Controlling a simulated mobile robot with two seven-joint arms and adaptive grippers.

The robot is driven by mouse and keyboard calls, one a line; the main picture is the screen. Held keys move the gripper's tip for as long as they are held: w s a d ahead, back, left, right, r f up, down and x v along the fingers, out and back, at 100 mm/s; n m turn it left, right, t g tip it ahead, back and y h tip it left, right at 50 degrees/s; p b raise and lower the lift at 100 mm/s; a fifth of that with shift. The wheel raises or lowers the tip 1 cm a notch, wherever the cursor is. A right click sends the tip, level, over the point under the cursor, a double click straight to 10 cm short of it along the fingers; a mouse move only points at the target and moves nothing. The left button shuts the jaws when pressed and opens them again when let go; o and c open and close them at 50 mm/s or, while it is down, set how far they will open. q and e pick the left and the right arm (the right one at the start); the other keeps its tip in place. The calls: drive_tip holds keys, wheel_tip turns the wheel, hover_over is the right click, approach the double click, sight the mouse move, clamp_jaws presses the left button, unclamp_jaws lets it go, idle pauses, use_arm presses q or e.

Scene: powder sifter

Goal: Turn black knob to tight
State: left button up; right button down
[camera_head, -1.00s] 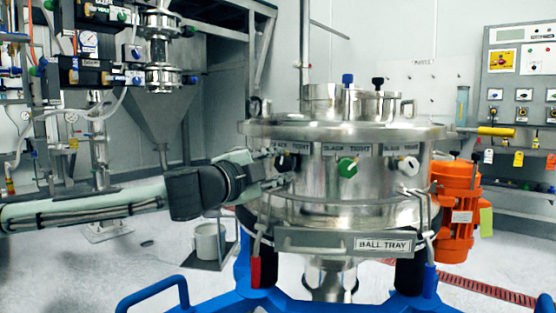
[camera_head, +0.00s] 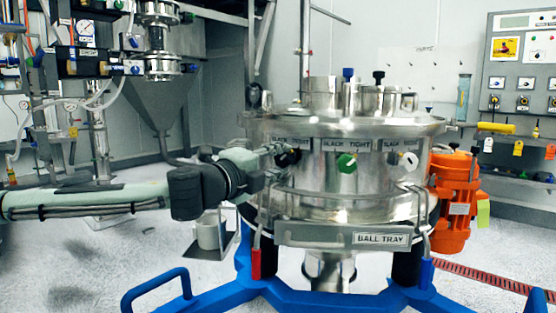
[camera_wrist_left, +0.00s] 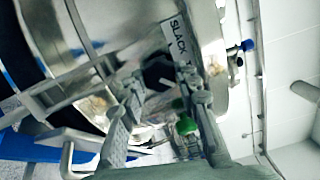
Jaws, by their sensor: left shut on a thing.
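The black knob (camera_head: 289,157) sits on the left of the steel sifter's drum, under a SLACK/TIGHT label (camera_head: 291,143). My left gripper (camera_head: 274,158) reaches it from the left and is shut on it. In the left wrist view the black knob (camera_wrist_left: 158,76) shows dark between the two grey fingers (camera_wrist_left: 158,105), partly hidden by them. The label (camera_wrist_left: 179,40) beside it is tilted and partly covered. The knob's exact pointing direction cannot be told. My right gripper is not in view.
A green knob (camera_head: 346,162) and a white knob (camera_head: 408,161) sit farther right on the drum (camera_head: 330,185). A rail and the BALL TRAY (camera_head: 320,236) lie below. An orange motor (camera_head: 454,200) stands at the right. Blue frame legs (camera_head: 200,302) spread in front.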

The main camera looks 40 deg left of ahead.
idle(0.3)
use_arm(q)
drive_tip(key=o, duration=1.2)
drive_tip(key=shift+c, duration=0.2)
drive_tip(key=shift+s, duration=0.1)
drive_tip(key=s, duration=0.7)
drive_tip(key=shift+s, duration=0.15)
drive_tip(key=shift+d, duration=0.1)
